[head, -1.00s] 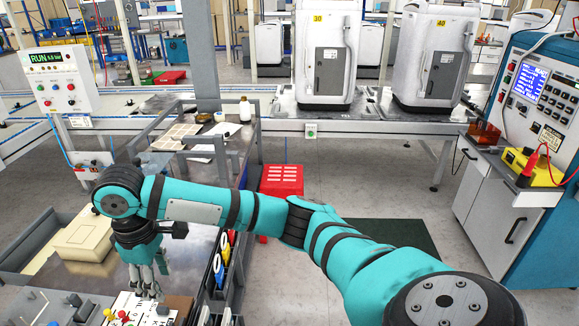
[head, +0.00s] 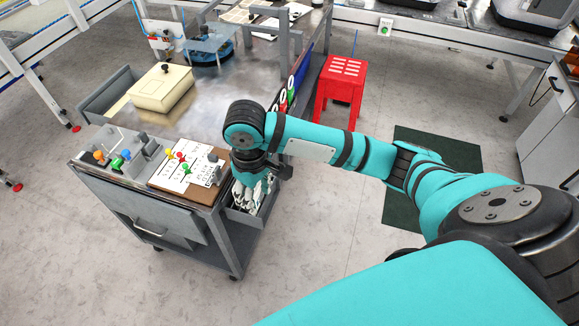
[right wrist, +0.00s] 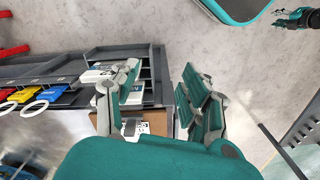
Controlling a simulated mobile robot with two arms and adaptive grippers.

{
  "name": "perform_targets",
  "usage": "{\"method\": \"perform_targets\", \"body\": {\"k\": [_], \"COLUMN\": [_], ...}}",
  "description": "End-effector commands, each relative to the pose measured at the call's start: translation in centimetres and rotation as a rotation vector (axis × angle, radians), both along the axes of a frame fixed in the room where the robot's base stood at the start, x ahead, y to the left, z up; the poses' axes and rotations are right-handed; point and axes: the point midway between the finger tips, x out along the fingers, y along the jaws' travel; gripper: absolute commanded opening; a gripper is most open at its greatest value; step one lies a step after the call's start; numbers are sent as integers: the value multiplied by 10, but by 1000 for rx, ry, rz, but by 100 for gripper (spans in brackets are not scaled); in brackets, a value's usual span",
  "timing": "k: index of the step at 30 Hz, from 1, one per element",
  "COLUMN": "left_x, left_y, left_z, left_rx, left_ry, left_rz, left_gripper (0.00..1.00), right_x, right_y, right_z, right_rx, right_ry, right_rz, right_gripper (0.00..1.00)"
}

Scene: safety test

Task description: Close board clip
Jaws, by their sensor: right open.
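The brown board (head: 206,186) lies at the table's front right corner, with a white printed sheet and small coloured pegs on it. A small grey upright piece (head: 213,157) at its back right edge may be the clip; its state is too small to tell. In the right wrist view part of the board (right wrist: 168,124) shows low down, behind my fingers. My right gripper (head: 247,196) points down just right of the board, beyond the table edge. At the wrist view's upper right, a small teal and dark part (right wrist: 300,18) may be my left gripper.
A fixture with coloured knobs (head: 118,160) stands left of the board. A cream box (head: 162,88) sits farther back. Side bins with red, yellow and blue items (right wrist: 42,95) line the table's right side. A red stool (head: 342,80) stands on the floor behind my right arm.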

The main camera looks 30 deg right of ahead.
Motion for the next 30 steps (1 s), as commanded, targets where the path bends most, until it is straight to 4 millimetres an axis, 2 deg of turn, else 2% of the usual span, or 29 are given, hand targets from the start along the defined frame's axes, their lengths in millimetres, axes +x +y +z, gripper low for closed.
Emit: {"method": "perform_targets", "body": {"k": [6,15,21,30], "left_x": [0,0,0,0], "left_y": [0,0,0,0], "left_z": [-1,-1,-2,-2], "left_rx": [0,0,0,0], "left_ry": [0,0,0,0], "left_rz": [0,0,0,0], "left_gripper": [34,34,34,34], "right_x": [-36,-80,-95,-98], "right_y": [-8,-16,-19,-20], "right_z": [-29,-55,-61,-62], "right_rx": [-3,-4,-5,-4], "right_ry": [3,-3,-7,-9], "right_rz": [-115,-260,-311,-321], "right_gripper": [46,46,46,46]}}
